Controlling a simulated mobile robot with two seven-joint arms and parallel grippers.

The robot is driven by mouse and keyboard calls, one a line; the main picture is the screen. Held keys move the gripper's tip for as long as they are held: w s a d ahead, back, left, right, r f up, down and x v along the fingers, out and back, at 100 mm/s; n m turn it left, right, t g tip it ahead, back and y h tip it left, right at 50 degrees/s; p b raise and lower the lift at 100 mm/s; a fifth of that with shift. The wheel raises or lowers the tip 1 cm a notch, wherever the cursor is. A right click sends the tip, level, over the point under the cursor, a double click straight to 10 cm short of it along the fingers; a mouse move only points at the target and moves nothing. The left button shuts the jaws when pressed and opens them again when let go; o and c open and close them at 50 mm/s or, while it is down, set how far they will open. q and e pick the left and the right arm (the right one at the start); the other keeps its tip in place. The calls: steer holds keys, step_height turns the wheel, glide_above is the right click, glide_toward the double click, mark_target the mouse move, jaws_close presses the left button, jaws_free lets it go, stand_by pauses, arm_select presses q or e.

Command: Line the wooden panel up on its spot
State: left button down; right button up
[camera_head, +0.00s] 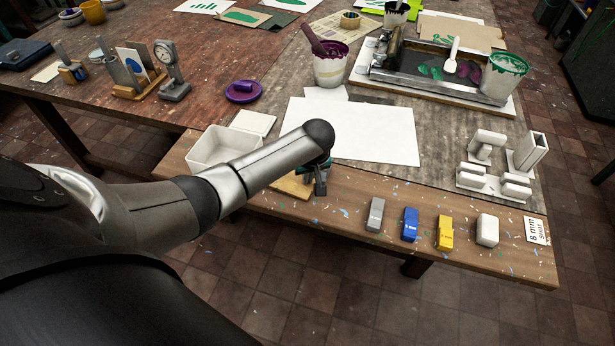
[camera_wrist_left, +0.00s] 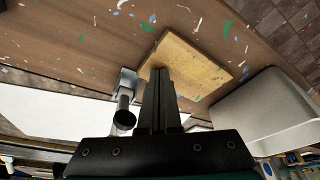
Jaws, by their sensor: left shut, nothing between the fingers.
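The wooden panel (camera_head: 289,187) is a small, light-wood square lying on the front strip of the table. It is partly covered by my left arm in the head view. In the left wrist view the panel (camera_wrist_left: 192,62) lies flat and slightly turned. My left gripper (camera_head: 319,178) is shut and empty. In the left wrist view its fingertips (camera_wrist_left: 160,74) overlap the panel's near edge; I cannot tell whether they touch it. A grey fitting with a dark-ended cylinder (camera_wrist_left: 124,104) stands beside the fingers. No marked spot for the panel is clear. My right gripper is not in view.
A white tray (camera_head: 208,158) stands left of the panel, close to it. A large white sheet (camera_head: 375,135) lies behind. Grey, blue (camera_head: 410,224), yellow and white blocks sit to the right. White clamp-like pieces (camera_head: 490,180) stand further right. The table's front edge is near.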

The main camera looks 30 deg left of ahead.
arm_select(q)
steer(key=shift+w+a+f+b, duration=0.1)
steer(key=shift+w+b, duration=0.1)
steer(key=shift+w, duration=0.2)
steer(key=shift+w+a+f+b, duration=0.1)
steer(key=shift+w+b, duration=0.1)
steer(key=shift+w, duration=0.2)
stand_by(1.4)
steer(key=r+p, duration=0.4)
steer(key=p, duration=0.1)
steer(key=r+p, duration=0.2)
steer(key=shift+w+d+r, duration=0.1)
steer(key=shift+w+r, duration=0.1)
steer(key=shift+w, duration=0.1)
steer(key=shift+f, duration=0.15)
steer(key=shift+s, duration=0.15)
stand_by(0.3)
